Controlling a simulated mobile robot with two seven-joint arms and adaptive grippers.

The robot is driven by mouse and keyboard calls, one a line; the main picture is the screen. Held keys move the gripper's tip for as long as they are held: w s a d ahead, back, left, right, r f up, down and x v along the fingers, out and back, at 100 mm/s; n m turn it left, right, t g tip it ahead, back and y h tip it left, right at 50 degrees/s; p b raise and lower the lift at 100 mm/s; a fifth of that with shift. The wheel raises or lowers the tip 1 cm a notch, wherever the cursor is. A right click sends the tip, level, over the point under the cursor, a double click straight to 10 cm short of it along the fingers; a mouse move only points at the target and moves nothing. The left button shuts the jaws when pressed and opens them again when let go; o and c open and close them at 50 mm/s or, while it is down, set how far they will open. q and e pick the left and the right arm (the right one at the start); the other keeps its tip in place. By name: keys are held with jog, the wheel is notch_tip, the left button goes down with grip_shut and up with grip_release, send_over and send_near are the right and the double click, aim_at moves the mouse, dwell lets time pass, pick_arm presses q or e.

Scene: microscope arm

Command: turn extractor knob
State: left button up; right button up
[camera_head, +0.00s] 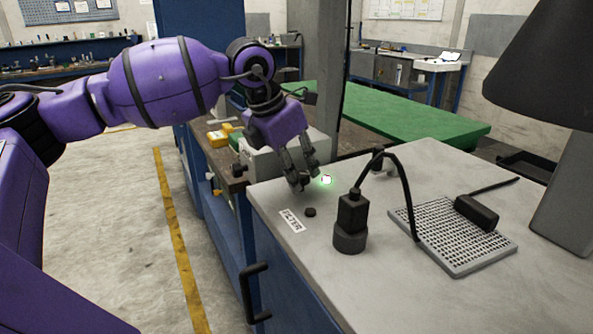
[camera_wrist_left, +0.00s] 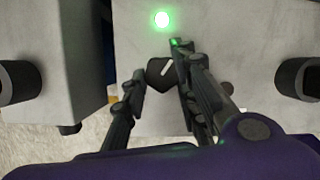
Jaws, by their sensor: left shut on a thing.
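The extractor knob (camera_wrist_left: 158,72) is a dark knob with a pale pointer line, on the light grey top in the left wrist view. My left gripper (camera_wrist_left: 158,78) has a finger on each side of it and is shut on it. In the head view my left gripper (camera_head: 303,184) reaches down to the left rear corner of the grey worktop (camera_head: 285,195), and its fingers mostly hide the knob. A round green light (camera_head: 327,180) glows beside the fingers; it also shows in the left wrist view (camera_wrist_left: 161,19). My right gripper is not in view.
A small dark round button (camera_head: 310,212) and a printed label (camera_head: 291,221) lie in front of the gripper. A black cylindrical device (camera_head: 350,225) with an arched cable and a perforated plate (camera_head: 440,225) stand to the right. A dark hood (camera_head: 545,60) overhangs the far right.

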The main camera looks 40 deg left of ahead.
pick_arm(q)
jog(key=n, duration=0.2)
jog(key=n+y, duration=0.1)
jog(key=shift+w+r+n, duration=0.1)
jog(key=shift+r+n, duration=0.25)
jog(key=shift+n, duration=0.05)
jog(key=n+y, duration=0.1)
jog(key=n, duration=0.1)
jog(key=shift+n+y, duration=0.3)
jog(key=shift+n, duration=0.1)
jog(key=shift+f+n, duration=0.1)
jog(key=shift+n, duration=0.2)
jog(key=o, duration=0.9)
jog(key=shift+o, duration=0.5)
jog(key=shift+s+a+f, duration=0.1)
jog(key=shift+s+a, duration=0.05)
jog(key=shift+s, duration=0.1)
jog(key=shift+d+f, duration=0.1)
jog(key=shift+d, duration=0.1)
